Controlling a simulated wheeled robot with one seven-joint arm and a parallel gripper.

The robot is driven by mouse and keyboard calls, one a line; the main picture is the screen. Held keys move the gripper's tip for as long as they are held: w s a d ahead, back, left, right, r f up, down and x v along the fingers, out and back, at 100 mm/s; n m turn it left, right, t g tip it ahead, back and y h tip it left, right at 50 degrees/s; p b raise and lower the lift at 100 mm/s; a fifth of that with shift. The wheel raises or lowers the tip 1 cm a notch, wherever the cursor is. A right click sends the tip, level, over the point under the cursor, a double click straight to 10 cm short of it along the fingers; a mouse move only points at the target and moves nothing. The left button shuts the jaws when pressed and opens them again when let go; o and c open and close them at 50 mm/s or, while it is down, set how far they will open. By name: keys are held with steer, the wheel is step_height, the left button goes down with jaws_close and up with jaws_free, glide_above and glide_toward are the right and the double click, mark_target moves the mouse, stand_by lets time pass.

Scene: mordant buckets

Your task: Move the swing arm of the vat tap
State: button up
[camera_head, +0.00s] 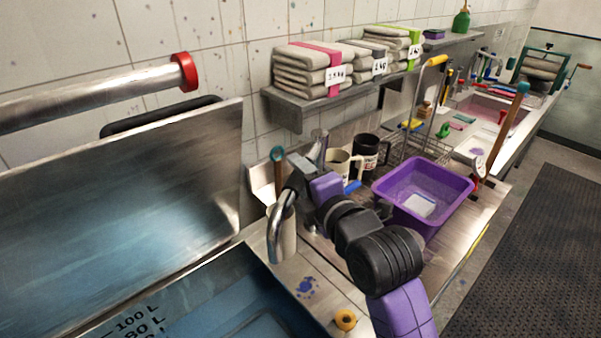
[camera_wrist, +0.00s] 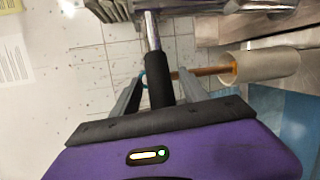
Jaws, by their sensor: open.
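The vat tap's swing arm (camera_head: 279,231) is a bent steel pipe that curves down beside the vat (camera_head: 236,284) in the head view. In the wrist view the swing arm shows as a steel pipe (camera_wrist: 151,31) with a black sleeve (camera_wrist: 160,82). My gripper (camera_head: 299,167) is at the upper end of the pipe. In the wrist view my gripper (camera_wrist: 160,77) is open, with one finger on each side of the black sleeve. I cannot tell whether either finger touches it. My gripper and wrist partly hide the tap's upper part.
A beige cylinder (camera_head: 289,242) with a teal-ended stick (camera_head: 278,156) stands close behind the pipe. Mugs (camera_head: 339,165) and a purple basin (camera_head: 387,188) are to the right. The raised steel lid (camera_head: 120,190) stands left. A shelf (camera_head: 296,103) with folded cloths is above.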

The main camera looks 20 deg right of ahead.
jaws_close()
stand_by(0.3)
steer(key=shift+f, duration=0.1)
stand_by(1.1)
